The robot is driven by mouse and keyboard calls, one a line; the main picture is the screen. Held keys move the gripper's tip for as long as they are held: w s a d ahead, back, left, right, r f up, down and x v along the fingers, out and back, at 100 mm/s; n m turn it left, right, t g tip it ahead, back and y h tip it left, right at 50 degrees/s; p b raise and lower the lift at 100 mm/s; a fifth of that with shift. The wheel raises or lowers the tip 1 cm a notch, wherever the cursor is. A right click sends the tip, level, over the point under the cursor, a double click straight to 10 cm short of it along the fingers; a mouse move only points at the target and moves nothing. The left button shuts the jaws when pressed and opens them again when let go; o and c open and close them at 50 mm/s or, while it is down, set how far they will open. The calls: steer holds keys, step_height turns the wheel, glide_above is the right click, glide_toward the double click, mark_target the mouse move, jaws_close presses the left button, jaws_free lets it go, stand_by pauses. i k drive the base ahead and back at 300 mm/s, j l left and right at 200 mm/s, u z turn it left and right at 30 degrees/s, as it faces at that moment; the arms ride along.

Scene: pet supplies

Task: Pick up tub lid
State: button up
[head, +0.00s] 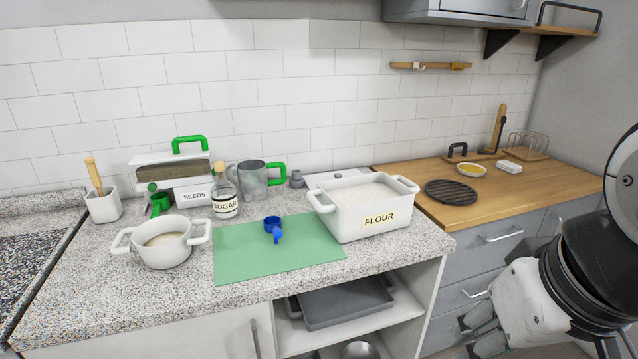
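A white flat piece with a small dark knob (338,176), which looks like the tub lid, lies on the counter behind the flour tub. Its front part is hidden by the tub. The white tub labelled FLOUR (345,224) stands open, full of pale flour, with a handle at each end. My gripper (480,332) is low at the bottom right, in front of the grey drawers. It is far from the lid and below the counter top. Nothing shows in it, and its finger opening is unclear from this angle.
A green mat (250,262) with a blue scoop (274,229) lies left of the tub. A sugar bottle (225,201), grey jug (252,182), seeds box (195,195) and white pot (165,250) stand further left. A wooden counter (520,200) with a black trivet (452,192) is right.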

mark_target(311, 181)
steer(key=i+j+u, duration=0.2)
steer(key=i, duration=0.4)
steer(key=i+u, duration=0.25)
steer(key=i, duration=0.35)
